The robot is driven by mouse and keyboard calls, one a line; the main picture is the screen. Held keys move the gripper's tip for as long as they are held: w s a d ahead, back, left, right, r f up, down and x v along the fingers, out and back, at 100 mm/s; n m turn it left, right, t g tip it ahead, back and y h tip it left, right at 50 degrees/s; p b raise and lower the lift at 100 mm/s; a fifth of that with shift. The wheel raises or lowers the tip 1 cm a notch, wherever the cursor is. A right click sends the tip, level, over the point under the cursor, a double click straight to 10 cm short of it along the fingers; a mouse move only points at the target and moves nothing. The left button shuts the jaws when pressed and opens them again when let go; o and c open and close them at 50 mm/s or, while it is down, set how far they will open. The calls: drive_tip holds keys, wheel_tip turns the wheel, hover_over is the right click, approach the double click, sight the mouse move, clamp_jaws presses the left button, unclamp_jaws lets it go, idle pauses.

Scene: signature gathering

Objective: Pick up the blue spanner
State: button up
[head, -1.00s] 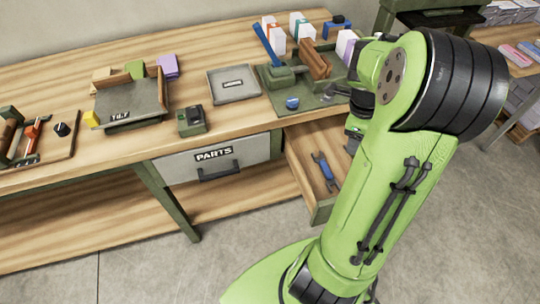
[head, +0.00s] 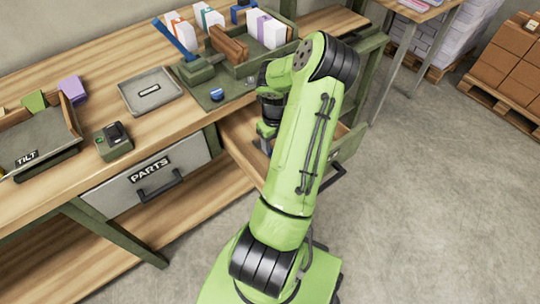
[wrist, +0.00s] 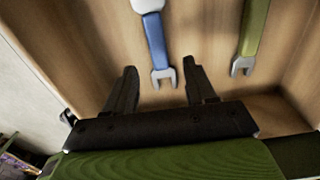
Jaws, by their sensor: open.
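The blue spanner (wrist: 155,38) lies on the drawer's wooden floor in the wrist view, with a blue handle and grey ends. My gripper (wrist: 163,82) is open, with its two dark fingers apart. The spanner's lower grey jaw shows between the fingertips in the picture; I see no contact, and the height of the fingers above it is hard to tell. In the head view my arm hides the spanner, and my gripper (head: 265,140) is low over the open drawer (head: 240,148), mostly hidden.
A green spanner (wrist: 253,32) lies to the right of the blue one in the drawer. The drawer's side walls stand close on both sides. The closed PARTS drawer (head: 120,190) is to the left. A grey tray (head: 150,105) and a small green box (head: 114,150) stand on the bench above.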

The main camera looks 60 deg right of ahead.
sight(271, 153)
wheel_tip(271, 153, down, 5)
drive_tip(key=shift+a+f+b, duration=0.1)
drive_tip(key=shift+b, duration=0.75)
clamp_jaws()
